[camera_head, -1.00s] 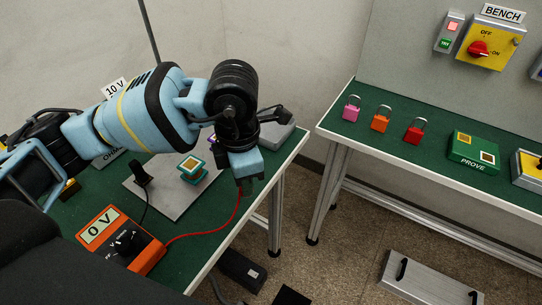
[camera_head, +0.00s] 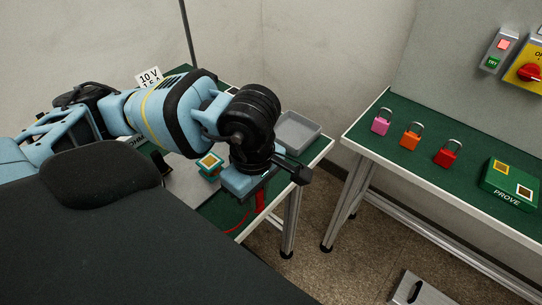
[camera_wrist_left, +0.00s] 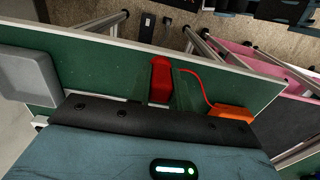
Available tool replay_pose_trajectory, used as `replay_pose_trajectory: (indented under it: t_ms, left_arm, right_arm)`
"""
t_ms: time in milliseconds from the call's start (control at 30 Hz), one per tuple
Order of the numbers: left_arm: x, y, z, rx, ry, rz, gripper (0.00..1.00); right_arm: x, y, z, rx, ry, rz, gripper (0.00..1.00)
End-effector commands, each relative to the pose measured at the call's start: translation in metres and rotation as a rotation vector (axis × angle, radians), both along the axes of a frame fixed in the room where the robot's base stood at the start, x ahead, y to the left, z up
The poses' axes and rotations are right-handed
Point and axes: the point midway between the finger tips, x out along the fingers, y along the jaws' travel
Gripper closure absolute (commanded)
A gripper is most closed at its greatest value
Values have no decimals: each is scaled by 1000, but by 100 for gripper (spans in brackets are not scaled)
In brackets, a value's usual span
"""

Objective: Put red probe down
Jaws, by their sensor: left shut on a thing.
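The red probe (camera_head: 260,200) shows just below my left gripper (camera_head: 256,197), near the front edge of the left green table (camera_head: 228,212). In the left wrist view the red probe (camera_wrist_left: 160,82) sits between the fingers, and my left gripper (camera_wrist_left: 160,95) is shut on it. A red lead runs from the probe to the orange meter (camera_wrist_left: 232,113). I cannot tell whether the probe's tip touches the table. My right gripper is in neither view.
A grey tray (camera_head: 298,131) stands at the table's far right corner. A green-topped block (camera_head: 210,164) is on a grey plate left of the gripper. A second bench (camera_head: 400,165) holds pink, orange and red padlocks and a green PROVE box (camera_head: 508,185). A floor gap separates the tables.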

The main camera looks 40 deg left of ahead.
Motion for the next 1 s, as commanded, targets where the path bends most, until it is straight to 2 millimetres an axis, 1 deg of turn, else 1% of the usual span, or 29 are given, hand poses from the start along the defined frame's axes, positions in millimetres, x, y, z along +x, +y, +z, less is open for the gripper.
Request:
replay_pose_trajectory:
  t_ms: [300,600,700,800,1000]
  left_arm:
    - [62,33,-4,2,-4,9,100]
    - [115,61,-10,1,-3,7,100]
    - [127,66,-12,0,-2,6,100]
    - [133,70,-13,0,-2,4,100]
    - [135,71,-14,0,-2,2,100]
  right_arm:
    - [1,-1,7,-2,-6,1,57]
    - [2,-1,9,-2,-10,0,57]
    - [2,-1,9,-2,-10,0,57]
    - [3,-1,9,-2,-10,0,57]
    - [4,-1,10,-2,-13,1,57]
